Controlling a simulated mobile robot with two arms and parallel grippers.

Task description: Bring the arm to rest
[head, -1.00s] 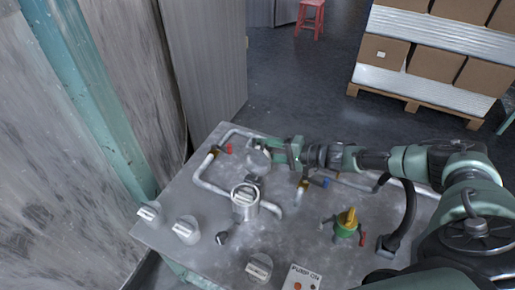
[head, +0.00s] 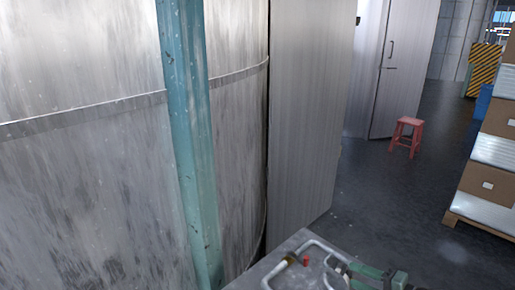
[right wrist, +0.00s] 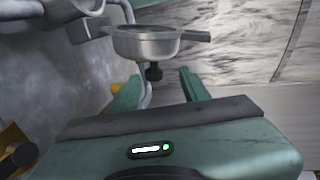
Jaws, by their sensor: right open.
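My right gripper (head: 352,272) shows at the bottom right edge of the head view, above the metal bench (head: 272,262) with its pipes. In the right wrist view its two green fingers (right wrist: 158,88) are spread apart, with nothing held between them. A round grey metal fitting (right wrist: 147,42) with a side lever and a dark knob underneath sits just beyond the fingertips. I cannot tell whether a finger touches it. My left gripper is not in view.
A pale pipe (head: 318,243) with a red-handled valve (head: 305,261) runs on the bench's far corner. A large metal tank (head: 90,150) with a teal post (head: 190,150) fills the left. A red stool (head: 406,137) and stacked boxes (head: 497,115) stand on the open floor.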

